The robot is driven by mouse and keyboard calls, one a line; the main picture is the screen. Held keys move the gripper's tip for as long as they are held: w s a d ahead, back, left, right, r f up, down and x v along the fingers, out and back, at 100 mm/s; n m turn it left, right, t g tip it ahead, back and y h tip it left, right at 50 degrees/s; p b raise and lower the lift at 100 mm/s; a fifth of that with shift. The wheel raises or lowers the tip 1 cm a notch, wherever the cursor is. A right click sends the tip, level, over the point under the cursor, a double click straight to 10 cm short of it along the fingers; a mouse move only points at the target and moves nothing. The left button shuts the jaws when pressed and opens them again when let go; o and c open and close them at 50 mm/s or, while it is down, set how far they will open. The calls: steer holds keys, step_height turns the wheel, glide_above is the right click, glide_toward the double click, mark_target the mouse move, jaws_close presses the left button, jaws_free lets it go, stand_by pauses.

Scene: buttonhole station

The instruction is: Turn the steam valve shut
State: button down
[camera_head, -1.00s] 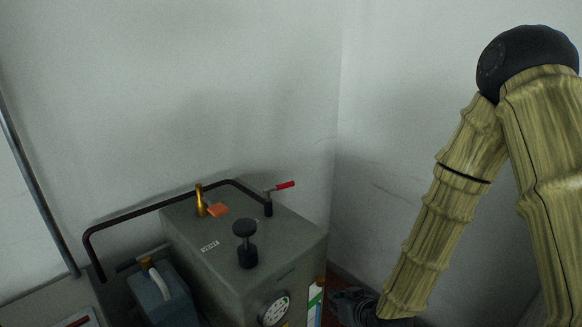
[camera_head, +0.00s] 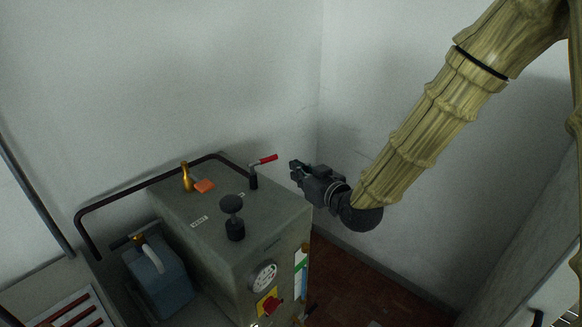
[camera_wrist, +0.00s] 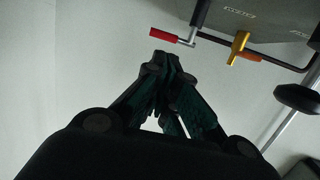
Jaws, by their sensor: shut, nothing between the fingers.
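A grey boiler box (camera_head: 285,215) stands in the corner. On its top at the back right is a valve with a red lever handle (camera_head: 268,159) on a dark stem, the handle pointing right. A black round knob (camera_head: 231,204) stands at the front of the top, and a brass fitting with an orange tag (camera_head: 186,178) at the back left. In the wrist view, the red handle (camera_wrist: 164,34) lies just beyond my fingertips (camera_wrist: 166,60).
A dark pipe rail (camera_head: 140,189) runs along the back of the box. A blue-grey canister (camera_head: 158,272) stands left of it. A gauge (camera_head: 264,276) and a red knob (camera_head: 273,305) are on its front. White walls close the corner; floor at right is open.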

steer(key=p+x, duration=0.4)
steer(key=x, duration=0.8)
steer(key=shift+w+a, duration=0.2)
steer(key=shift+w, duration=0.1)
steer(key=shift+w+f+b, duration=0.2)
steer(key=shift+f+b, duration=0.05)
steer(key=shift+b, duration=0.05)
steer(key=b, duration=0.1)
steer(key=w+b, duration=0.1)
steer(key=shift+w+a+r+b, duration=0.1)
steer(key=shift+w+a+b, duration=0.05)
steer(key=shift+w+b, duration=0.2)
steer(key=shift+s, duration=0.1)
